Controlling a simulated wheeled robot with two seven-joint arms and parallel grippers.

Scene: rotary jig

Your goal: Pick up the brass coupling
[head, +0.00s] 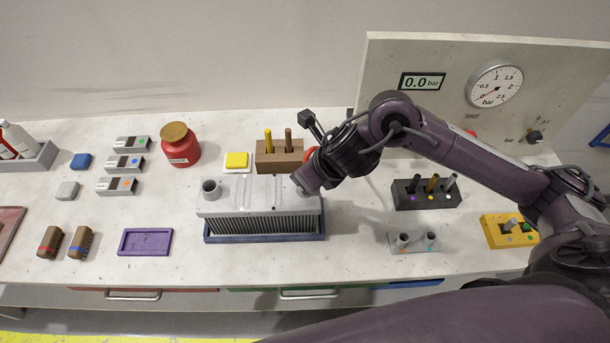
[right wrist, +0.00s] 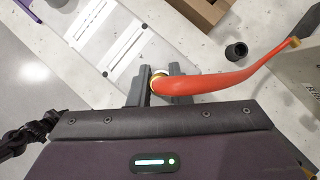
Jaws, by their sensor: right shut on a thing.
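My right gripper (right wrist: 152,88) is shut on the brass coupling (right wrist: 158,75) at the end of a red hose (right wrist: 215,82); only a small yellowish ring of the coupling shows between the fingers. The hose runs right toward the test panel. In the head view my right gripper (head: 305,185) is at the right end of the grey finned radiator (head: 260,192); it hides the coupling, and a bit of red hose (head: 310,155) shows behind it. I cannot tell whether the coupling touches the radiator. My left gripper is not in view.
The radiator stands in a blue tray (head: 265,238), with an open port (head: 210,188) at its left. A wooden block (head: 280,158) with pegs stands behind it. A panel with a gauge (head: 494,84) is at the back right. A dark holder (head: 425,203) is to the right.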

